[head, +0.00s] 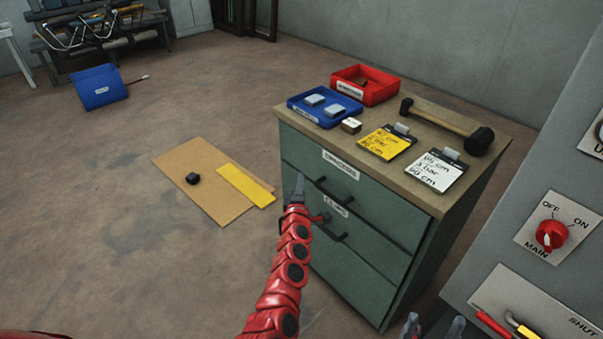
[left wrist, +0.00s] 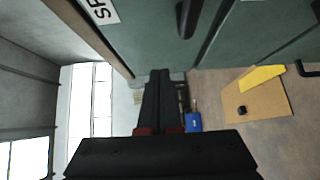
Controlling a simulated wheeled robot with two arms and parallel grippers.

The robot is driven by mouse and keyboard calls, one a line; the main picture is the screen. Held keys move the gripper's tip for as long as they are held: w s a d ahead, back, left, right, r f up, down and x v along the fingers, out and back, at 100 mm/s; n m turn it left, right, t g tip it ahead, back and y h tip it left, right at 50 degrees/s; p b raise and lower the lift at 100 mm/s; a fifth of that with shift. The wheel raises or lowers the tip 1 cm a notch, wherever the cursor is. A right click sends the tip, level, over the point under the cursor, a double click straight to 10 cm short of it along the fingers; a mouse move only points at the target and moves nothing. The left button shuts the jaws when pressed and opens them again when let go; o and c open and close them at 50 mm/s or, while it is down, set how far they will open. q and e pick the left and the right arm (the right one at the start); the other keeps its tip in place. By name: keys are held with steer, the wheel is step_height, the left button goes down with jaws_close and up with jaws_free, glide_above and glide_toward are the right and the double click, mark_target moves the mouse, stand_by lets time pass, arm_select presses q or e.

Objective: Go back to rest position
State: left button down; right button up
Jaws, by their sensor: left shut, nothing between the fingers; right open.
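My left gripper (head: 299,185) is at the end of the red arm that rises from the bottom of the head view. It is shut and empty, pointing up in front of the green drawer cabinet (head: 375,263), left of the black drawer handles (head: 333,191). I cannot tell how far it is from the cabinet front. In the left wrist view its dark fingers (left wrist: 160,78) are together, with the cabinet's green front (left wrist: 150,35) above. My right gripper (head: 434,327) shows only its open fingertips at the bottom edge, between the cabinet and the grey panel.
On the cabinet lie a blue tray (head: 325,118), a red tray (head: 381,94), a hammer (head: 445,124) and two clipboards (head: 387,142). Cardboard (head: 215,205) with a black block lies on the floor. A grey panel with a red knob (head: 551,235) stands right. Left floor is mostly clear.

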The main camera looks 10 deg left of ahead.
arm_select(q)
steer(key=s, duration=0.6)
steer(key=shift+d, duration=0.2)
